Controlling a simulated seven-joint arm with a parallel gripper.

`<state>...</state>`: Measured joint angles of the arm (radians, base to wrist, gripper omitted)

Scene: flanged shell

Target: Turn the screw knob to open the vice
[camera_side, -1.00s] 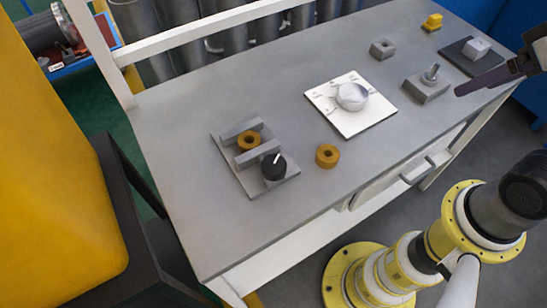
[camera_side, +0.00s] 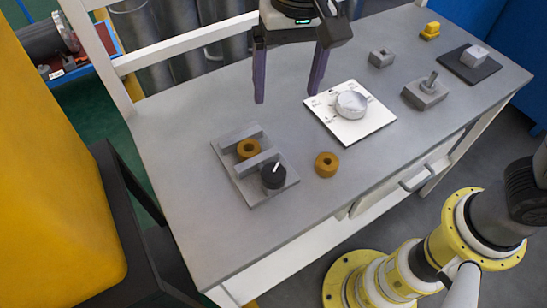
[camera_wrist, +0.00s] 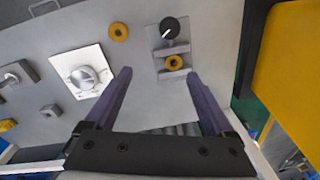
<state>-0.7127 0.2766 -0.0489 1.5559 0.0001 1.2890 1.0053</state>
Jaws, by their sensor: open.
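The grey vice (camera_side: 240,172) sits on the left part of the table, and it also shows in the wrist view (camera_wrist: 160,49). Its two raised jaws stand on either side of a brass ring (camera_side: 248,149). The black screw knob (camera_side: 273,171) with a white pointer line is at the vice's near end; in the wrist view the knob (camera_wrist: 170,27) is at the top. My gripper (camera_side: 287,98) is open and empty, fingers pointing down, above the table behind the vice and the white dial plate. In the wrist view its purple fingers (camera_wrist: 161,74) are wide apart.
A loose brass ring (camera_side: 327,164) lies right of the vice. A white plate (camera_side: 342,122) with a silver dial (camera_side: 351,104) is farther right. Grey blocks (camera_side: 425,92), a dark pad (camera_side: 468,64) and a yellow part (camera_side: 430,30) stand toward the right end. The table's left end is clear.

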